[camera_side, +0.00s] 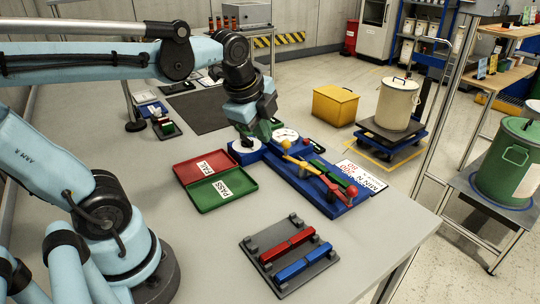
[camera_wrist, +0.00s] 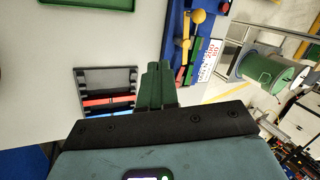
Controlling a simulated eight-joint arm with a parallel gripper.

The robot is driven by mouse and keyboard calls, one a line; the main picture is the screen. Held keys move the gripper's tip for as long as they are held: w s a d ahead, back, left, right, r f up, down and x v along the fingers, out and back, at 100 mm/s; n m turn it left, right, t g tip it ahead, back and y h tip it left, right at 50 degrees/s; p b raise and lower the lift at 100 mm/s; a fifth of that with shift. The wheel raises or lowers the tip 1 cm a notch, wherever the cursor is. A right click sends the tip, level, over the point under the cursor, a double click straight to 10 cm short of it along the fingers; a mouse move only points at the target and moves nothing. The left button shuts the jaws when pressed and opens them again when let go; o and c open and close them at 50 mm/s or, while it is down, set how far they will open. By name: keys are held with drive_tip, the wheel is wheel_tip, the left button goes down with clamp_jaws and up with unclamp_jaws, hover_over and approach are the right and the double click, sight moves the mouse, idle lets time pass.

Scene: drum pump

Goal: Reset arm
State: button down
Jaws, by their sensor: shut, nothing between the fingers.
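My gripper (camera_side: 263,131) hangs from the raised arm in the side view, above the far side of a blue pump fixture (camera_side: 340,207). Its green fingers (camera_wrist: 157,82) are pressed together in the wrist view, with nothing between them. The fixture carries a yellow-knobbed lever, a red ball and round white dials. In the side view the fingertips overlap the fixture's far end; I cannot tell the exact gap. Part of the fixture also shows at the top of the wrist view (camera_wrist: 171,25).
A red FAIL tray (camera_side: 197,166) and green PASS tray (camera_side: 216,197) lie left of the fixture. A grey rack (camera_side: 254,243) with red and blue bars sits in front. A white label card (camera_side: 366,174) lies to the right. A drum (camera_side: 396,104) and green drum (camera_side: 508,165) stand beyond the table.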

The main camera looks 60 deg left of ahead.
drive_tip(key=s+d+f+n+t+h, duration=0.1)
drive_tip(key=d+f+n, duration=0.3)
drive_tip(key=n, duration=0.9)
drive_tip(key=shift+s+d+n+t+h, duration=0.3)
drive_tip(key=shift+s+d+n+t, duration=0.1)
drive_tip(key=shift+s+t, duration=0.45)
